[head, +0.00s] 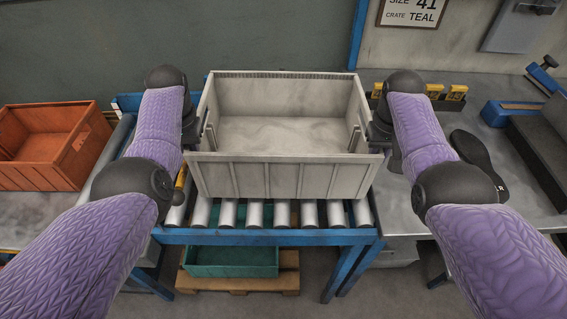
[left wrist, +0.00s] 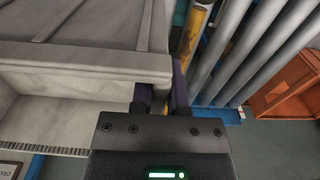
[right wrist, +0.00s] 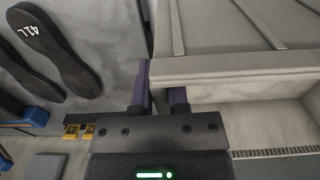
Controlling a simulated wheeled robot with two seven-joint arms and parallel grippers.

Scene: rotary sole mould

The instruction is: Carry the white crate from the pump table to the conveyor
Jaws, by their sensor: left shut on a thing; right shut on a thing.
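The white crate (head: 280,177) is empty and sits over the roller conveyor (head: 256,214) in the middle of the head view. I cannot tell whether its base touches the rollers. My left gripper (head: 202,135) is shut on the crate's left end wall; in the left wrist view its fingers (left wrist: 161,98) pinch the crate edge (left wrist: 85,60). My right gripper (head: 368,135) is shut on the right end wall; in the right wrist view its fingers (right wrist: 160,95) pinch the crate edge (right wrist: 235,68). The crate looks about level.
An orange crate (head: 45,172) stands on the left table. A teal crate (head: 232,262) lies on a wooden pallet (head: 215,284) below the conveyor. On the right grey table (head: 425,225) are a black sole (head: 472,152), yellow tags (head: 456,93) and a blue-and-black fixture (head: 505,112).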

